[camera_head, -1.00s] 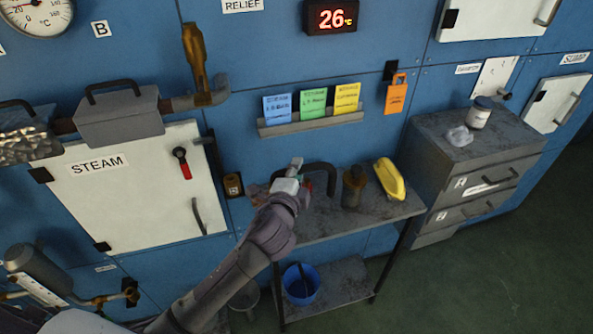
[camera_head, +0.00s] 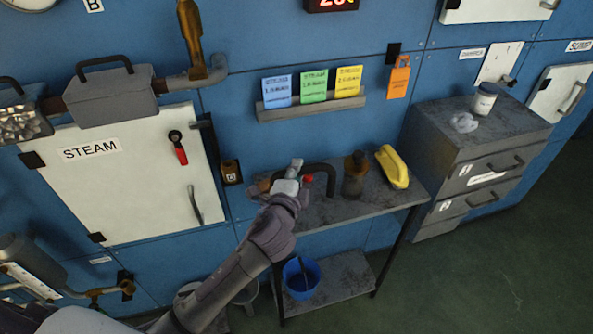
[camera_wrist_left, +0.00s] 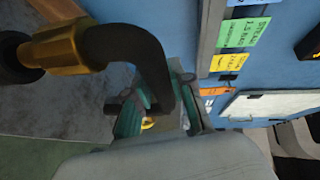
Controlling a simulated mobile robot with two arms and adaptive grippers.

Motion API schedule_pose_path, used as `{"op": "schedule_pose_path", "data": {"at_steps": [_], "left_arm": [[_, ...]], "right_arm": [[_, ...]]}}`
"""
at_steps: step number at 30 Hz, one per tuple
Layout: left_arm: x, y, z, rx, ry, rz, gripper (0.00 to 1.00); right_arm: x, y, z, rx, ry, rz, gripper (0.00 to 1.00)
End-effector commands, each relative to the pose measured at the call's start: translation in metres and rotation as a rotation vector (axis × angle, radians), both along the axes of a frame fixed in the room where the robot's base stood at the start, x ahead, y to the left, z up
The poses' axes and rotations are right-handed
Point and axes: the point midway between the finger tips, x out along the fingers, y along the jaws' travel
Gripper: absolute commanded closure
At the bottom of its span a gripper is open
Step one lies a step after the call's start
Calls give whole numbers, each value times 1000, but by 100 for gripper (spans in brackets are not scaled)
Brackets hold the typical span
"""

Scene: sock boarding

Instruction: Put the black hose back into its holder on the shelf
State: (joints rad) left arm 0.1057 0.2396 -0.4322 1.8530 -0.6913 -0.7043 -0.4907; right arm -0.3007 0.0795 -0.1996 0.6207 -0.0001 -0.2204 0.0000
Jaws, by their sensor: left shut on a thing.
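My left gripper (camera_head: 297,180) is shut on the black hose (camera_head: 322,166) just above the shelf (camera_head: 335,207). In the left wrist view the hose (camera_wrist_left: 140,48) bends down between the teal fingers (camera_wrist_left: 160,112). A brass fitting (camera_wrist_left: 63,48) sits on its end and points left. The head view shows the hose as a dark arch beside the gripper. Whether it touches the shelf top is hidden. A small brown box with a label (camera_head: 231,172) is on the wall left of the shelf. I cannot tell whether it is the holder. My right gripper is out of view.
A dark brown bottle (camera_head: 354,177) and a yellow object (camera_head: 392,167) stand on the shelf right of the gripper. A blue bucket (camera_head: 300,279) is on the lower level. A grey cabinet (camera_head: 480,150) stands right. The white STEAM door (camera_head: 135,200) is left.

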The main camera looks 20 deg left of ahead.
Motion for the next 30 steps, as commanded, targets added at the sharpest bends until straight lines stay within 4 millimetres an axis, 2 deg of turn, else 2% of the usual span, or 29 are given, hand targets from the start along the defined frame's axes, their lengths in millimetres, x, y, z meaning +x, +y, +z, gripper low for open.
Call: {"op": "schedule_pose_path", "data": {"at_steps": [30], "left_arm": [[0, 0, 2, 0, -1, 0, 100]], "right_arm": [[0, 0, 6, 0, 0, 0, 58]]}}
